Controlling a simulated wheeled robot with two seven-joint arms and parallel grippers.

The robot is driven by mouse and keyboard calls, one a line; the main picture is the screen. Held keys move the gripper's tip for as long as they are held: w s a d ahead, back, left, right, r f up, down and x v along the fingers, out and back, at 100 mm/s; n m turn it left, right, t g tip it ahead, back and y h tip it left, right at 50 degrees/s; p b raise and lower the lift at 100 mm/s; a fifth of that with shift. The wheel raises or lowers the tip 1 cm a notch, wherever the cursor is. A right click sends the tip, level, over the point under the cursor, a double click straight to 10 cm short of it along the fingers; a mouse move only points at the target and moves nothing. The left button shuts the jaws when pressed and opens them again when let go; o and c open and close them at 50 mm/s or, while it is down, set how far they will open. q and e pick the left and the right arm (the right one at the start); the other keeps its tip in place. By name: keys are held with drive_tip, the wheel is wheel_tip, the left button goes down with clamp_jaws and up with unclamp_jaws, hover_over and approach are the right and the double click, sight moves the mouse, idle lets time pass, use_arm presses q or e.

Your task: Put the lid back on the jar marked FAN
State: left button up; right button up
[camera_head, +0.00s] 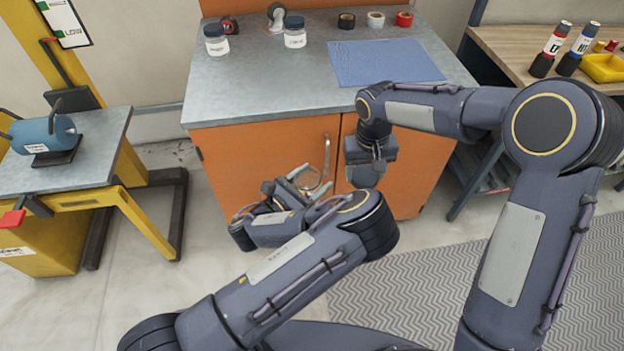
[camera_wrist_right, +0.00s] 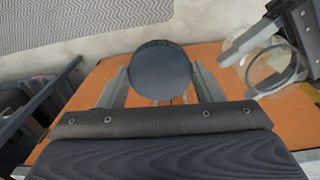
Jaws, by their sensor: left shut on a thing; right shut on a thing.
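A clear, open jar (camera_head: 313,181) is held in my left gripper (camera_head: 304,184), low in front of the orange cabinet. Its round rim also shows at the right of the right wrist view (camera_wrist_right: 272,68). No FAN marking can be read on it. My right gripper (camera_head: 366,168) is shut on a dark round lid (camera_wrist_right: 160,72), which sits between the two fingers. The lid is to the right of the jar in the head view, and the two are apart.
Two jars with dark lids, a left one (camera_head: 216,41) and a right one (camera_head: 295,34), stand on the grey worktop (camera_head: 260,85). Tape rolls (camera_head: 375,19) and a blue mat (camera_head: 385,62) lie there too. The cabinet (camera_head: 240,165) is close behind both grippers.

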drive_tip(key=n, duration=0.2)
approach(307, 169)
drive_tip(key=s, duration=0.3)
drive_tip(key=shift+w+d+r, duration=0.2)
drive_tip(key=shift+d, duration=0.05)
drive_tip(key=shift+f, duration=2)
drive_tip(key=shift+s, duration=0.1)
drive_tip(key=shift+f, duration=0.9)
drive_tip(key=shift+f, duration=0.55)
